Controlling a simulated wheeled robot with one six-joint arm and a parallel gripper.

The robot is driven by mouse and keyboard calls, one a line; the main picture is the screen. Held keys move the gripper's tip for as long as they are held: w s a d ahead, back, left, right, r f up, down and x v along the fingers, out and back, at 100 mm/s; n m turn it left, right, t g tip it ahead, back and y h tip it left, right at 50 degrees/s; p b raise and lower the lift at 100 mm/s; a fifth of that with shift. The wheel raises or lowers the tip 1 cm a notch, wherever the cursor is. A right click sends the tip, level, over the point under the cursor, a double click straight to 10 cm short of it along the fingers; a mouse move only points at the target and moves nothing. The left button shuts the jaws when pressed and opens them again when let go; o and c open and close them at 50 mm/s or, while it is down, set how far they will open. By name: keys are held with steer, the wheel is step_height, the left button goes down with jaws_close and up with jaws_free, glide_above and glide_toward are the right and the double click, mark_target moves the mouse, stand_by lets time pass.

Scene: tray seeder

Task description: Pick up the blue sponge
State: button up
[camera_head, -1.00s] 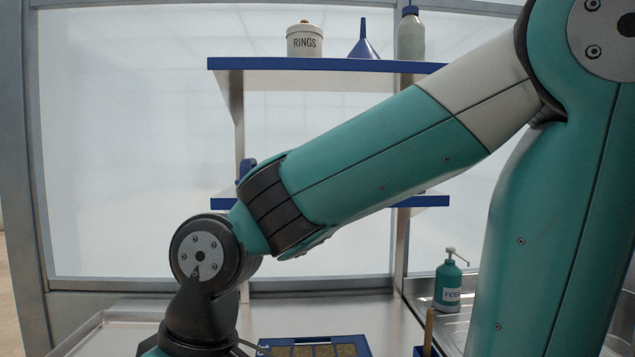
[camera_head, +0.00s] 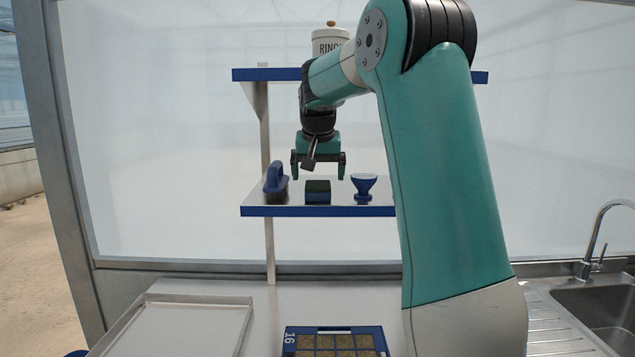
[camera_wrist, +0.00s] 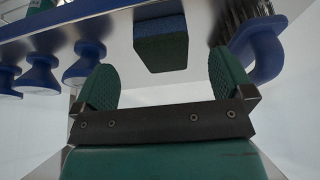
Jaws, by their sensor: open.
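The blue sponge (camera_head: 318,191) is a small block on the lower shelf, dark green on top with a blue lower part. In the wrist view the sponge (camera_wrist: 160,45) lies ahead of the fingers, roughly between their lines. My gripper (camera_head: 318,173) is open and empty, with its fingers pointing down just above the shelf, close to the sponge. The wrist view shows both green finger pads of my gripper (camera_wrist: 167,85) spread apart, not touching the sponge.
On the lower shelf (camera_head: 300,211), a blue-handled brush (camera_head: 275,181) stands left of the sponge and a blue-and-white funnel-shaped piece (camera_head: 364,187) right of it. The upper shelf (camera_head: 250,74) holds a RINGS jar (camera_head: 329,42). Below are a metal tray (camera_head: 175,325) and a blue seed tray (camera_head: 337,330).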

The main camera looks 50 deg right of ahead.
mark_target(318, 185)
steer(key=shift+w+d+r+p, duration=0.1)
steer(key=shift+w+d+p, duration=0.5)
steer(key=shift+w+d, duration=0.6)
steer(key=p+x, duration=0.1)
steer(key=x, duration=0.3)
steer(key=shift+d+f, duration=0.2)
steer(key=shift+f, duration=0.15)
steer(key=shift+w+f, duration=0.1)
steer(key=shift+f, duration=0.1)
steer(key=shift+f, duration=0.25)
steer(key=c, duration=1)
